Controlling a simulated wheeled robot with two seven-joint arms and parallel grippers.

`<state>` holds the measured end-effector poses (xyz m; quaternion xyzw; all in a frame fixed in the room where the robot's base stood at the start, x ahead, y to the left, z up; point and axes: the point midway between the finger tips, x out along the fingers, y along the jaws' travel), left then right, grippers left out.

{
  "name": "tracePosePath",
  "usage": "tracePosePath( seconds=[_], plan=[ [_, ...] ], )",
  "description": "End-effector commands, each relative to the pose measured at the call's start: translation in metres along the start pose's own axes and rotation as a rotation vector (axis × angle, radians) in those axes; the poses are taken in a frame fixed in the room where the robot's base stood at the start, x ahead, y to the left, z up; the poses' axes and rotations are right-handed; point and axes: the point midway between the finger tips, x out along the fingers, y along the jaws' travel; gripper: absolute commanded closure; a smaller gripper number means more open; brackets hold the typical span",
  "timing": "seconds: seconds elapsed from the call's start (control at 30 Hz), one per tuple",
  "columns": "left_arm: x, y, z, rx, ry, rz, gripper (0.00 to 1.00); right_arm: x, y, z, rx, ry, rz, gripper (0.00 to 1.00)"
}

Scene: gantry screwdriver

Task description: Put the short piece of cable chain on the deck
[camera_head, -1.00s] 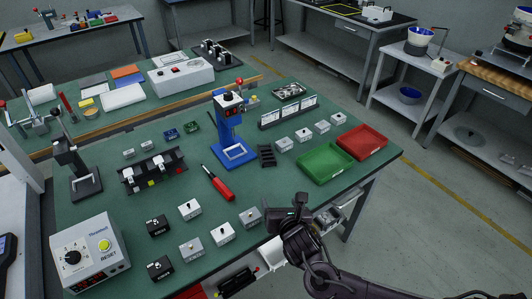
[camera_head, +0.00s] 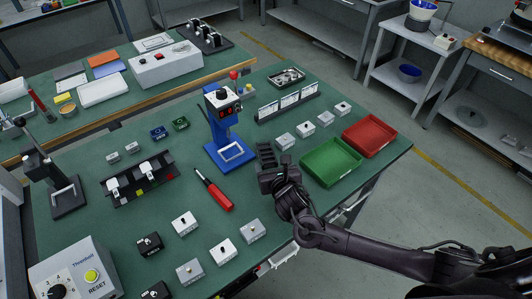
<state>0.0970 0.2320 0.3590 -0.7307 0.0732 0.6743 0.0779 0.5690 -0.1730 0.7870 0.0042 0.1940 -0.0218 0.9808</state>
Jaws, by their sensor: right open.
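The short piece of cable chain looks to be the black ribbed strip (camera_head: 266,153) lying on the green bench top, right of the blue press stand. My right gripper (camera_head: 272,176) comes in from the lower right and hangs just in front of the strip, its body covering the strip's near end in this view. It is open, and nothing shows between its fingers. I cannot tell whether it touches the strip. Which surface is the deck is not clear; a black fixture with white blocks (camera_head: 140,183) stands left of centre. My left gripper is out of view.
The blue press stand (camera_head: 222,130) rises left of my right gripper. A green tray (camera_head: 330,164) and a red tray (camera_head: 371,135) sit to its right. A red-handled screwdriver (camera_head: 219,196) and several small boxes lie around. Bare bench lies between the screwdriver and my gripper.

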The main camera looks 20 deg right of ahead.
Motion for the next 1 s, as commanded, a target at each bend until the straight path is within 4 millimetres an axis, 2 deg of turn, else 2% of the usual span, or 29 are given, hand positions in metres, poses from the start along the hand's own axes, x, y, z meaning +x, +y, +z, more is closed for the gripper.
tracePosePath(
  seconds=[0.1, 0.23, 0.53, 0.9, 1.0],
  plan=[
    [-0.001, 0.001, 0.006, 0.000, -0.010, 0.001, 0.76, 0.018, 0.000, -0.002, 0.001, 0.000, -0.001, 0.29],
    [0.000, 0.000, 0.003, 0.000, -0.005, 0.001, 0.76, 0.035, 0.000, -0.002, 0.001, -0.002, 0.000, 0.29],
    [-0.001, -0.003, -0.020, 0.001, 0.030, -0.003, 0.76, 0.040, 0.000, -0.003, 0.000, 0.000, 0.001, 0.29],
    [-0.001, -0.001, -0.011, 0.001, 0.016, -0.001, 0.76, 0.040, 0.000, -0.003, 0.000, 0.000, 0.001, 0.76],
    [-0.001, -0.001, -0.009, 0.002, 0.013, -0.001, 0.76, 0.040, 0.000, -0.003, 0.000, -0.001, 0.001, 0.81]
  ],
)
